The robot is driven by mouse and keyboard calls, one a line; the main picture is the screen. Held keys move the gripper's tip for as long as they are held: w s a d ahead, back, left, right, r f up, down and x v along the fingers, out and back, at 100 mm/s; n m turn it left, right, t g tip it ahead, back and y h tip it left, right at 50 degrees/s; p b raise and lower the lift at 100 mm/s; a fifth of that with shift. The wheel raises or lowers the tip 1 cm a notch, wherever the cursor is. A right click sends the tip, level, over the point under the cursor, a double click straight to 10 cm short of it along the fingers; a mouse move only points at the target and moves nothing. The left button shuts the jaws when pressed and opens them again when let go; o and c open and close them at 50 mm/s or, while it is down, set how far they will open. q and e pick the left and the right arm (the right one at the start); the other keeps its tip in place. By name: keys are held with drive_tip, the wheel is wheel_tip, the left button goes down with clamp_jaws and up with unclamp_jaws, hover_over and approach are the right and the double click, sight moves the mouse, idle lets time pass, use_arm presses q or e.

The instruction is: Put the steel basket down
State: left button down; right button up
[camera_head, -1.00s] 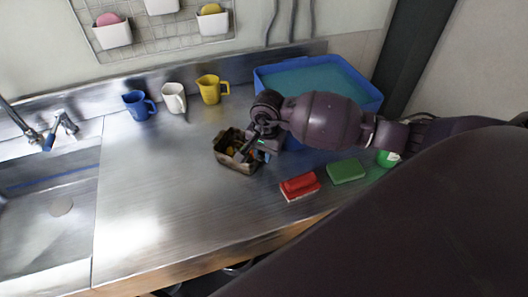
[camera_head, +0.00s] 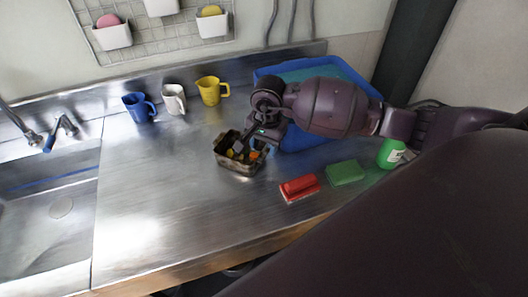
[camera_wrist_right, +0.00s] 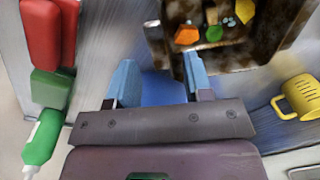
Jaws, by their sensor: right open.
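The steel basket (camera_head: 238,170) is a small, dark, brown-stained metal box. It stands on the steel counter (camera_head: 165,200) with orange, yellow and green pieces inside. In the right wrist view, the basket (camera_wrist_right: 285,45) is at the top right. My right gripper (camera_head: 258,141) is at the basket's right side in the head view. In the wrist view, my right gripper's (camera_wrist_right: 160,82) blue fingers are spread with nothing between them. The right finger is close to the basket's near wall; I cannot tell whether they touch. My left gripper is out of view.
A blue tub (camera_head: 313,155) stands behind my right arm. A red block (camera_head: 299,187), a green block (camera_head: 345,172) and a green bottle (camera_head: 390,154) are to the right. Blue (camera_head: 138,108), white (camera_head: 174,99) and yellow (camera_head: 211,91) mugs stand along the back. The left counter is clear.

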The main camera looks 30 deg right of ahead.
wheel_tip(320, 180, up, 6)
drive_tip(key=shift+s+d+r, duration=0.1)
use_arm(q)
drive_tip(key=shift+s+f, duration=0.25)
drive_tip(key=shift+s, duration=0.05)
use_arm(e)
drive_tip(key=shift+s+r, duration=0.1)
drive_tip(key=shift+r, duration=0.7)
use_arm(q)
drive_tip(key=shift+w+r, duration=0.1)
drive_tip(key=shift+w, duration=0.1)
use_arm(e)
drive_tip(key=shift+s+f, duration=0.1)
